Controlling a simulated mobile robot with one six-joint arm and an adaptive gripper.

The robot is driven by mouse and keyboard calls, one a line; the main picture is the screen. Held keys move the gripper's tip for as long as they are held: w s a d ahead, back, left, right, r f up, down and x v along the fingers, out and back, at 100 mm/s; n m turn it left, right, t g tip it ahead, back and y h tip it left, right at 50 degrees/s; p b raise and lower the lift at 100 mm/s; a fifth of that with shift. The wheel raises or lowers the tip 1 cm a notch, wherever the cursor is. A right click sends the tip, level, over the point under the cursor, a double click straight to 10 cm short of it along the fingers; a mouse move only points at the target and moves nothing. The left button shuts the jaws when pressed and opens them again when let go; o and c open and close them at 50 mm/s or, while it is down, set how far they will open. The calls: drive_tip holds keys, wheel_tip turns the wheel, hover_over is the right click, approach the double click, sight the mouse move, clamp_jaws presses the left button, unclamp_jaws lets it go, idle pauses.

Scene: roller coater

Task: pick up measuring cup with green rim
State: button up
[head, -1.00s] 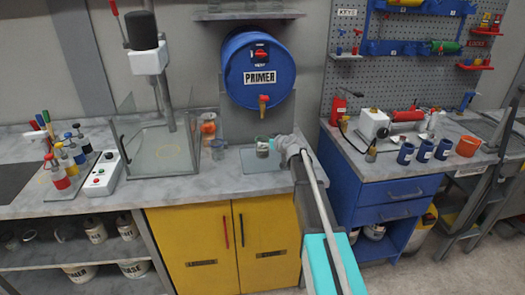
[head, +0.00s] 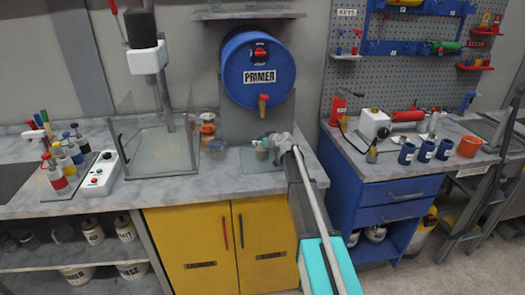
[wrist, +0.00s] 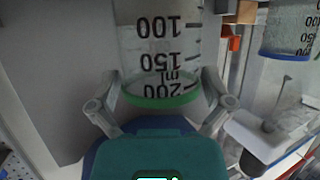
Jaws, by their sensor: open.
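The measuring cup with green rim (wrist: 162,50) is clear, with a printed ml scale. In the wrist view it appears inverted, its green rim nearest the camera. In the head view it (head: 262,149) is small, on the counter below the primer drum. My gripper (wrist: 163,82) is open, with one finger on each side of the cup near the rim. I cannot tell whether either finger touches the cup. In the head view my gripper (head: 277,143) is just right of the cup and partly covers that area.
A second clear cup with a blue rim (wrist: 288,52) is to the right in the wrist view. The blue primer drum (head: 259,68) with its tap hangs above the counter. A clear glass enclosure (head: 150,150) stands to the left. Blue cups (head: 425,150) stand on the right bench.

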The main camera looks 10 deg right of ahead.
drive_tip(key=c, duration=1.1)
drive_tip(key=shift+r, duration=0.15)
drive_tip(key=s+d+r+p, duration=0.2)
drive_tip(key=s+r+p, duration=0.1)
drive_tip(key=r+p, duration=0.1)
drive_tip(key=s+d+r+p, duration=0.3)
drive_tip(key=s+r+p, duration=0.1)
drive_tip(key=s+d+r+p, duration=0.3)
drive_tip(key=s+r+p, duration=0.1)
drive_tip(key=p, duration=0.1)
drive_tip(key=shift+s+r, duration=0.25)
drive_tip(key=shift+r, duration=0.15)
idle(0.4)
